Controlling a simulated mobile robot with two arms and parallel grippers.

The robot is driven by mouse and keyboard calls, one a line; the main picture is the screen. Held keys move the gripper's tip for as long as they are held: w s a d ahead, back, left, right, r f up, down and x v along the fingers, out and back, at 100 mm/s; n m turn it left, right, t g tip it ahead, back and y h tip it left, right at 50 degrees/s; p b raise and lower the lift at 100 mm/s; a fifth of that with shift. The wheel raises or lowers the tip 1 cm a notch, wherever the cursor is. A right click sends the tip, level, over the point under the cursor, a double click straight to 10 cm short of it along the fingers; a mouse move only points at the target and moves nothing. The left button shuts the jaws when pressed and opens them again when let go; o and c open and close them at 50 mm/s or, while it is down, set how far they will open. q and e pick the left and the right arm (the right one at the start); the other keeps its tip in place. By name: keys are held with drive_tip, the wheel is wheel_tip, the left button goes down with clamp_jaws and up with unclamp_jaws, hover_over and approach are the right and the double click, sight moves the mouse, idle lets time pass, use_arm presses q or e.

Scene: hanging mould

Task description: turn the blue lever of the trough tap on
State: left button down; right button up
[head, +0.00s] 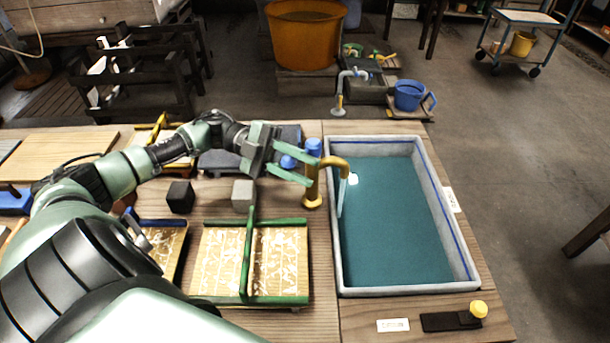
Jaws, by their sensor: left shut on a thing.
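The brass trough tap (312,190) stands at the left edge of the grey trough (472,262), its spout curving over the teal water (395,220). The fingers hide part of the lever and tap body. My right gripper is not in view.
A green-edged wooden frame (248,299) lies in front of the tap, with a grey cube (243,194) and a black cube (180,197) behind it. A black strip with a yellow knob (478,309) lies at the front right. The floor at right is mostly clear.

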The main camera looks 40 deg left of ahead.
use_arm(q)
drive_tip(key=shift+s, duration=0.1)
idle(0.3)
drive_tip(key=c, duration=1.1)
unclamp_jaws()
drive_tip(key=shift+a, duration=0.15)
